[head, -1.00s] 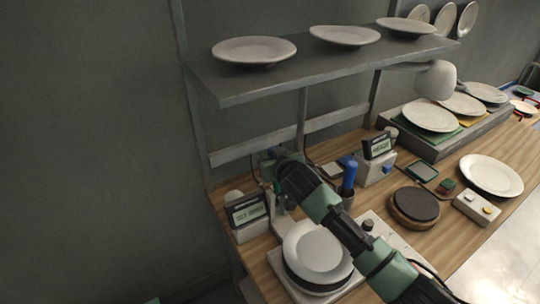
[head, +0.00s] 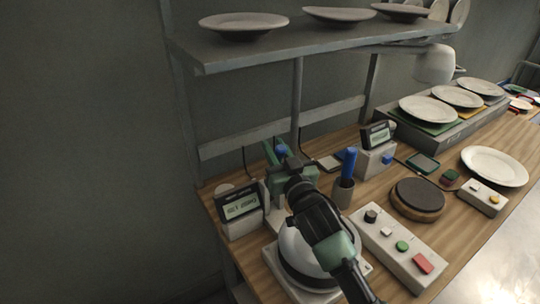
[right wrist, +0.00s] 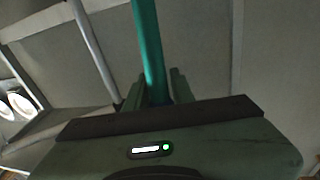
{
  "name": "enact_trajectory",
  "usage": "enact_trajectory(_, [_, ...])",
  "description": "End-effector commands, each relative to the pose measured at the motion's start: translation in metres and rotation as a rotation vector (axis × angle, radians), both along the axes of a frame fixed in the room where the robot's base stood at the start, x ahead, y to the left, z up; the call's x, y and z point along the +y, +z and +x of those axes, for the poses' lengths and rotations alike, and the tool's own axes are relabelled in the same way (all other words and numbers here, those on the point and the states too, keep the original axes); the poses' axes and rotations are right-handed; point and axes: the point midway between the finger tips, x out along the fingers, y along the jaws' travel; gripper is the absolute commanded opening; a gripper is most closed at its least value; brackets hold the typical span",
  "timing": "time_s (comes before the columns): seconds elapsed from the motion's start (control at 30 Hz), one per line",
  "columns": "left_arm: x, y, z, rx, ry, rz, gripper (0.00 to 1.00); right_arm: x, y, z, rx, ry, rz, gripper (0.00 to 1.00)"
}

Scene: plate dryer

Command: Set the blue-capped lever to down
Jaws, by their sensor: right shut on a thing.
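My right gripper is shut on the lever. The gripper body hides most of the lever's shaft, so its exact angle is hard to tell. In the right wrist view, a long teal bar (right wrist: 149,50) stands between the dark green fingers (right wrist: 155,88), and no blue cap shows there. My left gripper is out of view.
A small display reading "SET ZERO" (head: 241,205) stands left of the gripper. A button panel (head: 403,249) lies in front. A shelf with plates (head: 250,52) hangs above.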

Motion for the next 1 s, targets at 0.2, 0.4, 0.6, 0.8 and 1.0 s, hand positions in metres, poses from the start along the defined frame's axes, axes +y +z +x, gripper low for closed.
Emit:
enact_trajectory(0.2, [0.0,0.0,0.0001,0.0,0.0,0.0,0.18,-0.006,-0.0013,-0.008,0.009,-0.001,-0.006,0.0])
enact_trajectory(0.4, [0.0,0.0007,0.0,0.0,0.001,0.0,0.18,-0.0079,-0.0021,-0.0106,0.01,-0.001,-0.007,0.0])
enact_trajectory(0.6, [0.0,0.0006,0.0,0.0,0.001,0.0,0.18,-0.0082,-0.0014,-0.0108,0.008,-0.001,-0.007,0.0])
enact_trajectory(0.8, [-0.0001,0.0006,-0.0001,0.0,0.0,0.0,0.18,-0.0082,-0.0008,-0.0107,0.007,-0.001,-0.006,0.35])
enact_trajectory(1.0, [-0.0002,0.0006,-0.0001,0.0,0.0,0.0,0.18,-0.0079,-0.001,-0.0106,0.008,0.0,-0.007,0.46])
